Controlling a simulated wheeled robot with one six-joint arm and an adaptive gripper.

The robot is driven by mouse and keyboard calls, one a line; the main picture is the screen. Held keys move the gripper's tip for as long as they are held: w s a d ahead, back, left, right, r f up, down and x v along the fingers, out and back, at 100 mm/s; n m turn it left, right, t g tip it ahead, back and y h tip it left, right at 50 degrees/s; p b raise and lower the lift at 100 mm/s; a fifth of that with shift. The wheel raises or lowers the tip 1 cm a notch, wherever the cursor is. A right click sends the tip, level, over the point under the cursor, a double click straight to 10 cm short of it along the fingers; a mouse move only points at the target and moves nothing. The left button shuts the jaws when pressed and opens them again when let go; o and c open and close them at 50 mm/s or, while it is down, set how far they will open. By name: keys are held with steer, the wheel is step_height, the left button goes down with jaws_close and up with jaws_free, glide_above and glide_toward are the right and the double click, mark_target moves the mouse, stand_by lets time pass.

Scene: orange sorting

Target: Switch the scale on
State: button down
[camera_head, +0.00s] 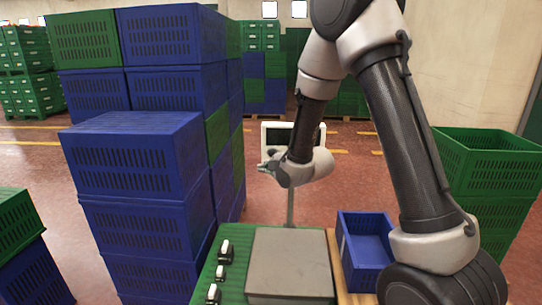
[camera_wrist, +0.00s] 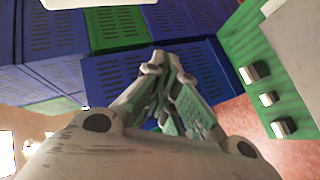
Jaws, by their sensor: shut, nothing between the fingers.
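The scale has a flat grey weighing plate (camera_head: 290,262) and a white-framed display (camera_head: 272,128) on a thin post behind it. The dark part of the display is partly hidden behind my wrist, and no lit digits show. My gripper (camera_head: 266,168) is in front of the display's lower left, pointing left. It is shut and empty. The wrist view shows its fingertips (camera_wrist: 171,60) close together, with blue crates beyond. The plate's edge also shows in the wrist view (camera_wrist: 298,40).
Three small black-and-white items (camera_head: 220,272) stand on the green surface left of the plate. Blue crates (camera_head: 135,160) are stacked high at left. An empty-looking blue crate (camera_head: 367,250) is right of the plate, and green crates (camera_head: 490,150) are far right. Floor behind the display is open.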

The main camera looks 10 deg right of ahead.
mark_target(270, 155)
stand_by(0.3)
steer(key=w+d, duration=0.2)
steer(key=w, duration=0.6)
steer(key=shift+w+d, duration=0.2)
steer(key=shift+d, duration=0.2)
stand_by(1.2)
steer(key=shift+w+d, duration=0.15)
steer(key=shift+w, duration=0.2)
steer(key=shift+w+d, duration=0.15)
steer(key=shift+w, duration=0.4)
stand_by(0.6)
steer(key=shift+s, duration=0.1)
steer(key=shift+s+a, duration=0.25)
steer(key=shift+s, duration=0.6)
